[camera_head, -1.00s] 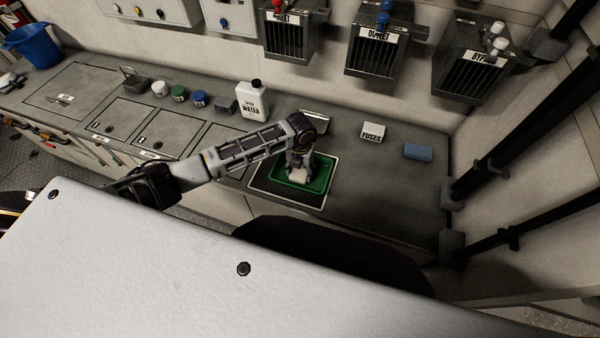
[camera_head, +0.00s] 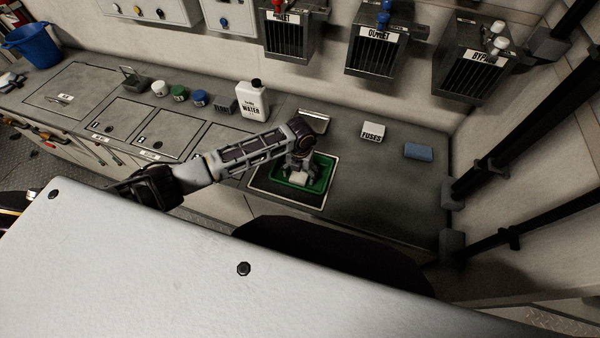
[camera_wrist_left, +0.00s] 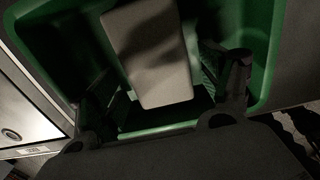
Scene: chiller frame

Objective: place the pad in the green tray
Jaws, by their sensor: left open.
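The green tray (camera_head: 325,172) sits on a dark, white-edged mat area on the counter. A pale, flat-faced block, which looks like the pad (camera_head: 299,178), is inside the tray. In the left wrist view, the pad (camera_wrist_left: 150,45) is tilted in the picture between my fingers, with the green tray wall (camera_wrist_left: 262,45) around it. My left gripper (camera_head: 300,174) is open over the tray, its fingers apart on either side of the pad. Whether the pad lies flat on the tray floor is hard to tell. My right gripper is not in view.
A white FUSES box (camera_head: 372,132) and a blue block (camera_head: 418,151) stand to the right on the counter. A white WATER bottle (camera_head: 253,101) and several small jars stand to the left behind my arm.

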